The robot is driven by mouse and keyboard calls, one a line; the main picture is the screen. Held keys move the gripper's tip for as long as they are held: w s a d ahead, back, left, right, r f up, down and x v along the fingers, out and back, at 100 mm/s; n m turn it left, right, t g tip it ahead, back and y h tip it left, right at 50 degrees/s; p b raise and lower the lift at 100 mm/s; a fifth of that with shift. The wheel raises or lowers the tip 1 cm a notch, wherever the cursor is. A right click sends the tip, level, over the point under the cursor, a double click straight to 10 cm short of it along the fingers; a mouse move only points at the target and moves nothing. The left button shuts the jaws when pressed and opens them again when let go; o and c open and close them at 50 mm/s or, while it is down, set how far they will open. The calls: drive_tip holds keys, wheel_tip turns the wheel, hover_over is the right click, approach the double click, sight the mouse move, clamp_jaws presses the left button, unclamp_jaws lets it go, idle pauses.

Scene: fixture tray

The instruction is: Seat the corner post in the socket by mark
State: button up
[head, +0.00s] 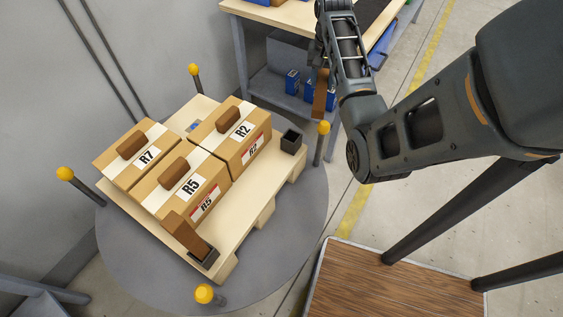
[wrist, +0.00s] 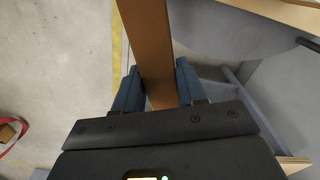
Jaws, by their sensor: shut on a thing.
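My gripper (wrist: 157,78) is shut on a brown corner post (wrist: 145,35), with one blue finger on each side of it. In the head view this post (head: 320,94) hangs in the air beyond the pallet's right corner, beside my arm. A dark empty socket (head: 292,141) sits at the right corner of the pallet (head: 270,178). Another dark socket (head: 205,260) at the front corner holds a second brown post (head: 184,234). The post leans up-left in the picture; I cannot tell whether it is tilted. I cannot make out the mark clearly.
Boxes R7 (head: 130,160), R5 (head: 180,190) and R2 (head: 228,130) stand on the pallet, each with a brown block on top. Several yellow-topped posts (head: 323,128) ring the grey round base (head: 135,250). A workbench (head: 285,14) with blue boxes below stands behind.

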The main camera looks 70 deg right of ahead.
drive_tip(key=w+a+f+p, duration=0.2)
drive_tip(key=w+a+f, duration=0.3)
drive_tip(key=a+f, duration=0.6)
drive_tip(key=shift+w, duration=0.2)
drive_tip(key=shift+f, duration=0.45)
drive_tip(key=shift+f, duration=0.1)
drive_tip(key=o, duration=1.1)
